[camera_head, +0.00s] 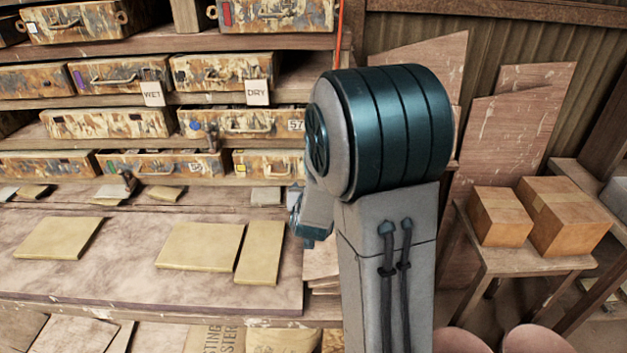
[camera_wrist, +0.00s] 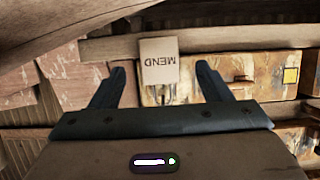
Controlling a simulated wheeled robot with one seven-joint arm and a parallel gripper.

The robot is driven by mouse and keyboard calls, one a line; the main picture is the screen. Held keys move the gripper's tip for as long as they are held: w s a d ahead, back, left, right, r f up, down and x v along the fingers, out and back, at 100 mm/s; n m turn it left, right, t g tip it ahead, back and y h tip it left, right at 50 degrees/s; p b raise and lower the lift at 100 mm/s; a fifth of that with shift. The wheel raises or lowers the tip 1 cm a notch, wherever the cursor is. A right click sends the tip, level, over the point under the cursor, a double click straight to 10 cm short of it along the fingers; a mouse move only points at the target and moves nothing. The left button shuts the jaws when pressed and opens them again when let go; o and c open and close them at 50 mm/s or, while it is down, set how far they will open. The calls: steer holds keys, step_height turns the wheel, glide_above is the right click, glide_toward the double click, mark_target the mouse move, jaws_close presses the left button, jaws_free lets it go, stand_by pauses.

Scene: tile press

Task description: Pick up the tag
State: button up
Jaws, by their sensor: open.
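A pale tag reading MEND (camera_wrist: 159,58) shows upside down in the wrist view, against the front of a worn drawer (camera_wrist: 218,78). My gripper (camera_wrist: 160,82) is open, its two dark fingers apart on either side of the tag in the picture. Nothing is held between them. I cannot tell how far the tag is from the fingertips. In the head view my arm hides the gripper and the MEND tag. Two other tags, WET (camera_head: 153,94) and DRY (camera_head: 257,92), hang on the shelf edge there.
Shelves of worn drawers (camera_head: 117,73) stand behind a workbench (camera_head: 120,276). Flat yellowish tiles (camera_head: 200,246) lie on the bench. Cardboard boxes (camera_head: 499,215) sit on a small table (camera_head: 515,262) at the right. Boards (camera_head: 520,130) lean on the wall.

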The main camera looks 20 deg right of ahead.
steer(key=shift+p+x, duration=0.35)
steer(key=shift+x, duration=1.45)
steer(key=c, duration=1.1)
steer(key=shift+o, duration=0.2)
steer(key=shift+r, duration=0.15)
